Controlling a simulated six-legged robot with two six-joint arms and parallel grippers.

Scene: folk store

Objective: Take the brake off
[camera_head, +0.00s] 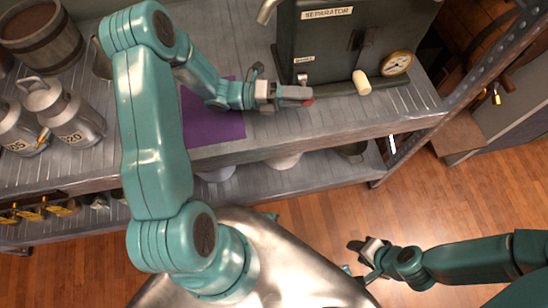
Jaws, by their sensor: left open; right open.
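The dark green separator (325,45) stands on the grey plank bench, with a "SEPARATOR" plate on its front. A smaller plate (304,60), its lettering too small to read surely, sits above a small pale knob (302,77). My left gripper (280,88) is open in front of the separator's lower left, low over the bench. A small red piece (308,101) shows at its fingertips; I cannot tell whether it is the brake's end or whether they touch. My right gripper (362,258) is open and empty over the floor, away from the bench.
A cream handle (361,83) and a round gauge (397,63) are on the separator's right. A purple mat (207,120) lies under my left forearm. Milk cans (75,115) and a wooden barrel (40,38) stand at left. The floor at right is clear.

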